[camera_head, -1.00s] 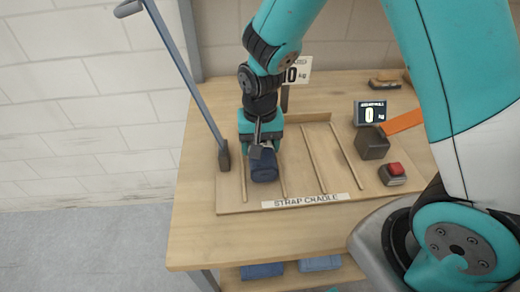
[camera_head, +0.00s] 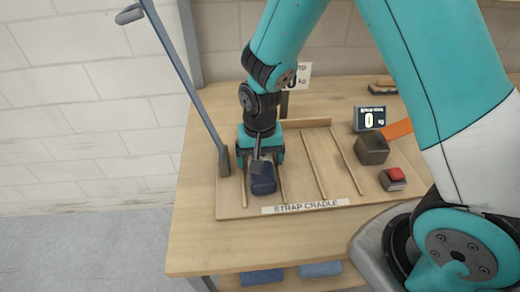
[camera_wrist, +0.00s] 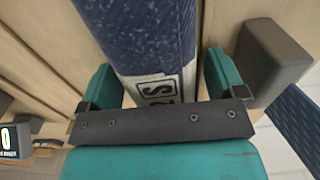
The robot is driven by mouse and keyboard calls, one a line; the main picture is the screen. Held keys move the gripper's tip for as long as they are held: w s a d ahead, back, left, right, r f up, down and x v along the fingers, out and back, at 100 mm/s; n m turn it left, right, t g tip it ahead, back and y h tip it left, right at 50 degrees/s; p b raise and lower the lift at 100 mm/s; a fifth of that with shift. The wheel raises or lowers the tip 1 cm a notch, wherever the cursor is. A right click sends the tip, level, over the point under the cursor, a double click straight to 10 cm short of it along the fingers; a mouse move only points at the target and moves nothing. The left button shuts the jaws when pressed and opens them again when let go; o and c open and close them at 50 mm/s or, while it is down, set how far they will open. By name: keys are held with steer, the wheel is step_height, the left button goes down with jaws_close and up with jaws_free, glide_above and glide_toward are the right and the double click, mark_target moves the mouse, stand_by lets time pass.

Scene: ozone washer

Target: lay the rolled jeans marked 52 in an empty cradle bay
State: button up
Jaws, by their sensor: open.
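The rolled jeans (camera_head: 263,184), a dark blue roll, lie in the leftmost bay of the strap cradle (camera_head: 334,193), between two wooden dividers. My gripper (camera_head: 261,157) is above the roll's far end with its jaws open. In the wrist view the roll (camera_wrist: 140,35) runs between the two spread teal fingers of my gripper (camera_wrist: 162,82), with a visible gap on each side. A white label (camera_wrist: 158,88) on the roll is partly hidden by the dark gripper bar, so its number cannot be fully read. The bays to the right look empty.
A grey strap lever (camera_head: 190,85) with a dark block stands at the cradle's left edge. A scale display (camera_head: 369,118) reading 0, a dark box (camera_head: 372,148) and a red button (camera_head: 396,174) stand right. Folded blue cloths (camera_head: 320,269) lie on the lower shelf.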

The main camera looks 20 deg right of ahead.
step_height(320, 180, up, 12)
steer(key=r+b, duration=0.1)
steer(key=s+a+r+n+y, duration=0.2)
steer(key=s+r+n, duration=0.2)
steer(key=s, duration=0.5)
steer(key=s+a+r+n+y, duration=0.2)
steer(key=s+r+n, duration=0.2)
steer(key=s, duration=0.5)
steer(key=n, duration=0.2)
steer(key=shift+s+a+n, duration=0.3)
steer(key=shift+n, duration=0.1)
